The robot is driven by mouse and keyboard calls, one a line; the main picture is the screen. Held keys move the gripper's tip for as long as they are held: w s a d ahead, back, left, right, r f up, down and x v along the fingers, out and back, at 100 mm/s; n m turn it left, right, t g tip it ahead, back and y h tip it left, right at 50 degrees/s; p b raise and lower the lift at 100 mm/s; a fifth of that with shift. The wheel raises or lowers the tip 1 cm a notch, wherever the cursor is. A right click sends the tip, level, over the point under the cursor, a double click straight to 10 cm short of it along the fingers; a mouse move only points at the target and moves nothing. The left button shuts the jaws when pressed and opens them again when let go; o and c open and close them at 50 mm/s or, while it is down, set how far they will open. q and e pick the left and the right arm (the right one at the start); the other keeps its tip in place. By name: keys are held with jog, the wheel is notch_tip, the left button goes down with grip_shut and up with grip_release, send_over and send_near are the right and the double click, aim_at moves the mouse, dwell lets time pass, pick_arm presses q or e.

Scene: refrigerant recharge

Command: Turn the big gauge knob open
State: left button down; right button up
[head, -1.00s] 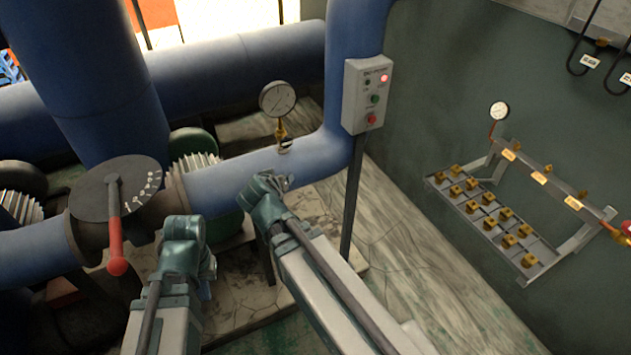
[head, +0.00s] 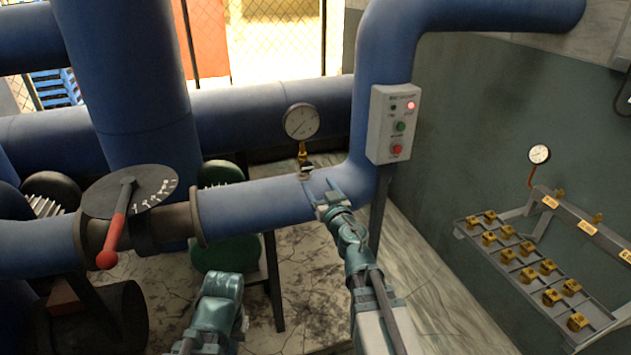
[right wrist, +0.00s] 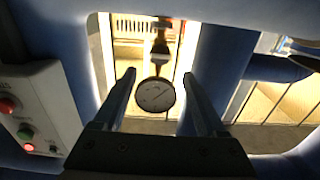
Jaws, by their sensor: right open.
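The big round gauge (head: 301,122) stands upright on the blue pipe, on a brass stem. Its small knob (head: 306,170) sits low on the stem, just above the pipe. My right gripper (head: 320,188) is open, its two fingers pointing at the pipe just below and right of the knob. In the right wrist view, the gauge (right wrist: 155,95) appears upside down between the open fingers (right wrist: 159,73), with nothing gripped. The stem and dark fitting show above it there. My left arm shows at the bottom of the head view; its fingers are not visible.
A control box (head: 394,124) with a lit red lamp stands right of the gauge; it shows close at left in the right wrist view (right wrist: 38,118). A dial with a red lever (head: 114,238) is at left. A rack of brass fittings (head: 520,262) and a smaller gauge (head: 540,154) are at right.

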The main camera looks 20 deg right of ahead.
aim_at(308, 168)
jog(key=w, duration=0.9)
jog(key=shift+a, duration=0.1)
jog(key=shift+s, duration=0.15)
grip_shut()
jog(key=n, duration=0.4)
jog(key=shift+n, duration=0.3)
jog(key=n, duration=0.3)
jog(key=shift+n, duration=0.7)
